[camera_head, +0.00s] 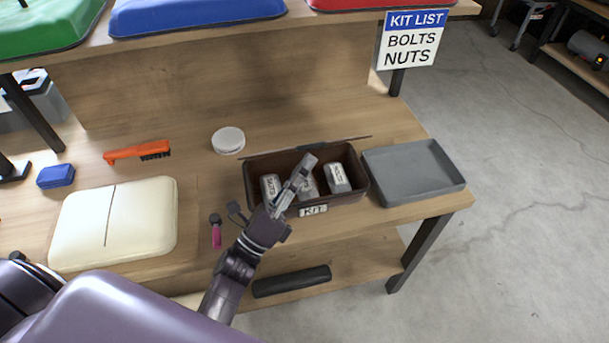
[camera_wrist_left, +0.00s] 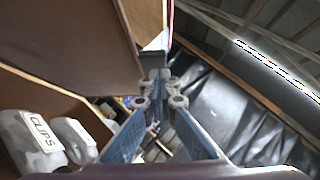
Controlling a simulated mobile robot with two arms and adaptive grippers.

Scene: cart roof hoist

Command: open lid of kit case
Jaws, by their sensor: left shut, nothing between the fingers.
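The brown kit case (camera_head: 356,195) stands at the front of the bench with a KIT tag on its front. Its inside is exposed, and several white labelled packs show in it. The lid (camera_head: 345,141) is raised at the back, seen nearly edge-on as a thin dark strip. In the left wrist view the lid (camera_wrist_left: 75,35) is a broad brown panel at upper left, beside the fingers. My left gripper (camera_head: 311,160) reaches over the case from the front, its tips near the lid. It is shut and empty. Whether it touches the lid is unclear. My right gripper is out of view.
A grey tray (camera_head: 415,169) stands right of the case. A white round tin (camera_head: 228,140), an orange brush (camera_head: 137,151), a cream case (camera_head: 115,222) and a pink-handled tool (camera_head: 216,234) lie to the left. A shelf with coloured lids (camera_head: 195,15) overhangs the back.

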